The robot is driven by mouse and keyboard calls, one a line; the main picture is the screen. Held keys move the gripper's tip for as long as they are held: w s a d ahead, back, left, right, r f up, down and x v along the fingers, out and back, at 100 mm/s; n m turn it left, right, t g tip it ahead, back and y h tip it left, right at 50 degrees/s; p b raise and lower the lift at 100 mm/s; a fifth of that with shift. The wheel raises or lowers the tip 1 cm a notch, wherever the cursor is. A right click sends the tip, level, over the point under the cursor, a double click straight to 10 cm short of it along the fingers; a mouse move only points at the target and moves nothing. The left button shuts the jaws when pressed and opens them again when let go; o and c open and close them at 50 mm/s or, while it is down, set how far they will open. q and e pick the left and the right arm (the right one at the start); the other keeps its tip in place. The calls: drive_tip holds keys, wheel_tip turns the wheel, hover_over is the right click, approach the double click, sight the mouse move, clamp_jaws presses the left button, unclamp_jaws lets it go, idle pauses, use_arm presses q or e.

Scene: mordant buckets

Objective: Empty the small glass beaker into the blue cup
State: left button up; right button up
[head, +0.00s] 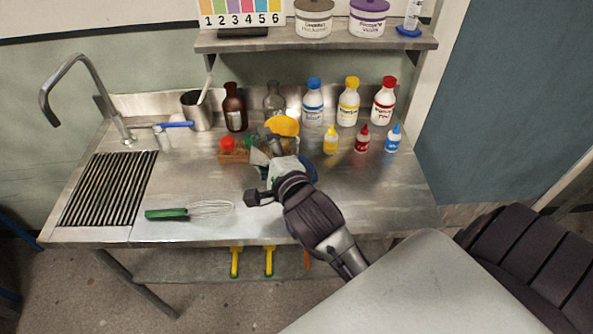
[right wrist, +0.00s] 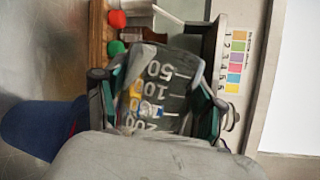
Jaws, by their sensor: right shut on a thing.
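My right gripper (head: 272,165) reaches over the steel bench and is shut on the small glass beaker. In the right wrist view the beaker (right wrist: 155,88), a grey-looking glass with white volume marks, sits between the two fingers of my right gripper (right wrist: 155,85). Its contents cannot be made out. The blue cup (right wrist: 42,128) shows at the lower left of the right wrist view, beside the gripper. In the head view only a bit of the cup (head: 309,170) shows behind my gripper. My left gripper is not in view.
A wooden rack (head: 234,157) with a red-capped item stands left of the gripper. A yellow rounded object (head: 283,125) is behind it. Several bottles line the back, including a brown one (head: 234,107). A green-handled whisk (head: 185,212) lies at the front left. The right front bench is clear.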

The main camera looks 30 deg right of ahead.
drive_tip(key=shift+s+d+r+m+t+b, duration=0.35)
drive_tip(key=shift+d+r+m+t+b, duration=0.2)
drive_tip(key=shift+m, duration=0.45)
idle(0.7)
drive_tip(key=shift+s+d+r+m+t+b, duration=0.2)
drive_tip(key=shift+d+r+m+t+b, duration=0.15)
drive_tip(key=shift+m, duration=0.2)
drive_tip(key=shift+s+d+r+m+t+b, duration=0.1)
drive_tip(key=shift+s+d+m+t+b, duration=0.15)
drive_tip(key=shift+m+b, duration=0.25)
idle(0.8)
